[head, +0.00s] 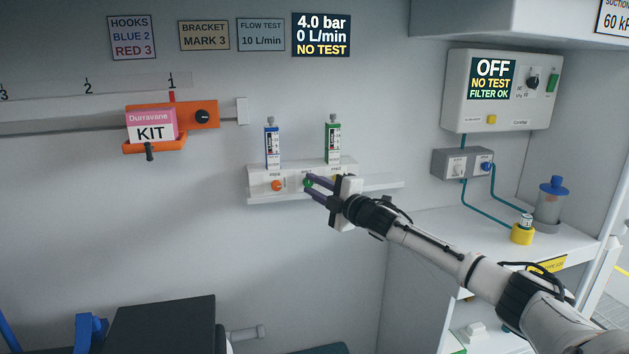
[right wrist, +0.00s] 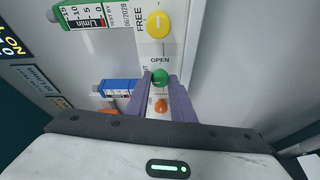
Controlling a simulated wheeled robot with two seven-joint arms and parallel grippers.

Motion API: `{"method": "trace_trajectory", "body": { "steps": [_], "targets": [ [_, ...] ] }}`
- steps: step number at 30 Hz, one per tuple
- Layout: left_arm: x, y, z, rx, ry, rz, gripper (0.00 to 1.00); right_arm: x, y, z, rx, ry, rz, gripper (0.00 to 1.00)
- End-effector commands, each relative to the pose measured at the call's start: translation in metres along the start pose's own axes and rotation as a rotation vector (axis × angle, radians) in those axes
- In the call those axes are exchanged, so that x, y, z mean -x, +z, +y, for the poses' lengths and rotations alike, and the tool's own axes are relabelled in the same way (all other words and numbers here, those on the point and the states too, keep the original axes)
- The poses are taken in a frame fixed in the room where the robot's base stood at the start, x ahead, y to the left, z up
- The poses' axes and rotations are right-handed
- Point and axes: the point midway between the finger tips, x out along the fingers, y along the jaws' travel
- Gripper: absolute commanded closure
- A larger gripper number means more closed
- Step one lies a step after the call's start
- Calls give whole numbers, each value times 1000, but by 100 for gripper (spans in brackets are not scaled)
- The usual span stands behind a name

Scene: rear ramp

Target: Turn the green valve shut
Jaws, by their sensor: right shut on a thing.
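The green valve (head: 307,183) is a small round knob on the white wall panel (head: 262,186), between an orange knob and a yellow one. My right gripper (head: 309,185) reaches it from the right, its purple fingers on either side of the knob. In the right wrist view the green valve (right wrist: 160,76) sits between the fingertips of the right gripper (right wrist: 160,82), which is shut on it. The word OPEN is printed beside it. The fingers partly cover the panel lettering. My left gripper is not in view.
An orange knob (head: 277,185) and a yellow knob (right wrist: 158,25) flank the valve closely. Blue (head: 272,146) and green (head: 333,142) flowmeters stand above the panel. The wall display (head: 321,35) reads 4.0 bar, 0 L/min, NO TEST. A pink kit (head: 151,125) hangs at left.

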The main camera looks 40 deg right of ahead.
Motion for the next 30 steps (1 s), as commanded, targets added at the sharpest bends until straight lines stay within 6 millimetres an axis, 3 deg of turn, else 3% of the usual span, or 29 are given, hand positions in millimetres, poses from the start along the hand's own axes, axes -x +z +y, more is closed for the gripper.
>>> {"method": "trace_trajectory", "body": {
  "steps": [14,15,18,30],
  "targets": [
    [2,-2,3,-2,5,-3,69,0,0,-2,14,-8,-1,100],
    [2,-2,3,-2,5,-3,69,0,0,-2,14,-8,-1,73],
    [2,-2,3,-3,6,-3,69,0,0,-2,13,-7,-1,60],
    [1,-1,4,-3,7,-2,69,4,0,-3,11,-7,0,60]
  ]
}}
